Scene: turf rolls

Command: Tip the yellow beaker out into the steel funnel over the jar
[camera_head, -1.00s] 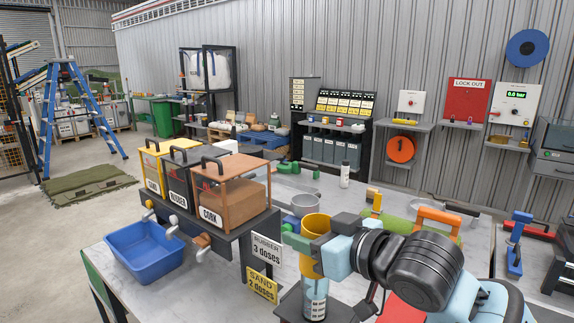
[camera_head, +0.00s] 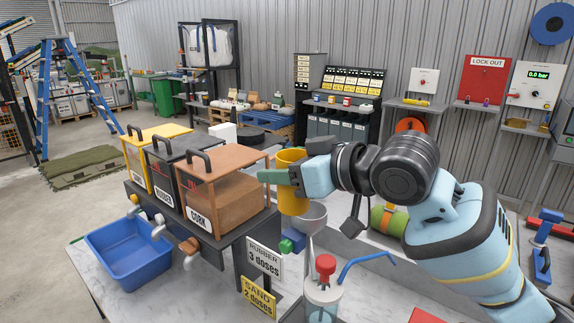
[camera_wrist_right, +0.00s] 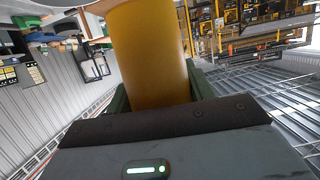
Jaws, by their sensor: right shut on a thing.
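The yellow beaker (camera_head: 292,198) is held by my right gripper (camera_head: 284,176), whose green fingers close around its side. It looks about upright, and its contents are hidden. The steel funnel (camera_head: 312,217) is just below and to the right of the beaker in the head view, partly overlapped by it. A clear vessel (camera_head: 322,298) with a red top stands below the funnel in the picture; I cannot tell whether it is the jar. In the right wrist view the beaker (camera_wrist_right: 148,55) fills the middle between the fingers. My left gripper is not in view.
Yellow, black and brown hoppers (camera_head: 212,190) stand close left of the beaker, with a blue bin (camera_head: 130,255) below their taps. Dose signs (camera_head: 263,262) hang in front. A blue bent tube (camera_head: 365,260) lies right of the clear vessel.

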